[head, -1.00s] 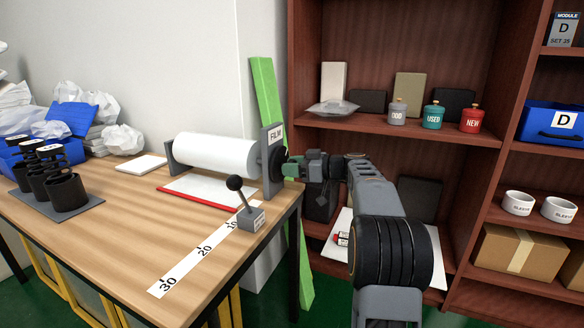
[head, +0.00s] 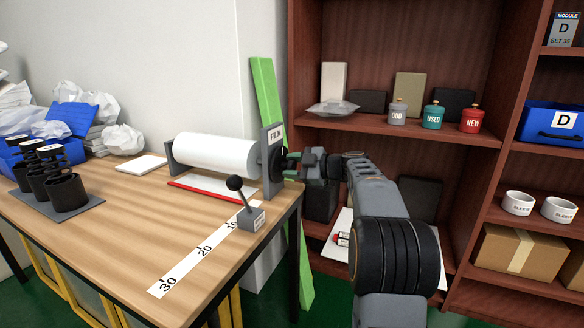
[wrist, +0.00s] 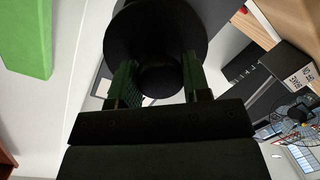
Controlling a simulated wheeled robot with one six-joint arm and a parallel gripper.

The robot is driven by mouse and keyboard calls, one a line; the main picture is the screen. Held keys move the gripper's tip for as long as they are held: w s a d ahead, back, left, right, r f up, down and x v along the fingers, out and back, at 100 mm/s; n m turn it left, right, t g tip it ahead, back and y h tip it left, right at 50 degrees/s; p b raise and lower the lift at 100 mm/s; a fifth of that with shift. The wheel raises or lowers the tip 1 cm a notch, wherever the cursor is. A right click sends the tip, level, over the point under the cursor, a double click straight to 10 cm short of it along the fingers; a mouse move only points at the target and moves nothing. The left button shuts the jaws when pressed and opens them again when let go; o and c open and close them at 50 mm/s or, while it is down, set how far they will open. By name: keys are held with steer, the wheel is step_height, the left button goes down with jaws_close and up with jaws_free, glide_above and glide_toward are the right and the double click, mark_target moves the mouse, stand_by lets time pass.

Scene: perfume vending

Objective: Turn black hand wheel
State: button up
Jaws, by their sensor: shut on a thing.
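The black hand wheel (head: 279,162) sits on the right end of the film roll stand. In the wrist view the wheel's round disc (wrist: 155,32) fills the top middle, with a dark round hub (wrist: 160,80) facing the camera. My gripper (head: 291,159) reaches the wheel from the right. In the wrist view its two green-padded fingers (wrist: 158,78) stand on either side of the hub and are shut on it. The white film roll (head: 216,154) lies in its grey stand with the FILM label (head: 275,135). Much of the wheel is hidden by the gripper in the head view.
A lever with a black ball knob (head: 235,184) stands near the table's right edge, beside a white measuring strip (head: 190,265). A green board (head: 265,95) leans on the wall behind the wheel. Wooden shelves (head: 400,128) stand behind my arm.

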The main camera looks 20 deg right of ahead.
steer(key=shift+f, duration=0.1)
stand_by(0.3)
steer(key=o, duration=0.9)
steer(key=p+v, duration=0.2)
steer(key=v, duration=1.2)
steer(key=shift+a+p, duration=0.1)
steer(key=shift+p, duration=0.3)
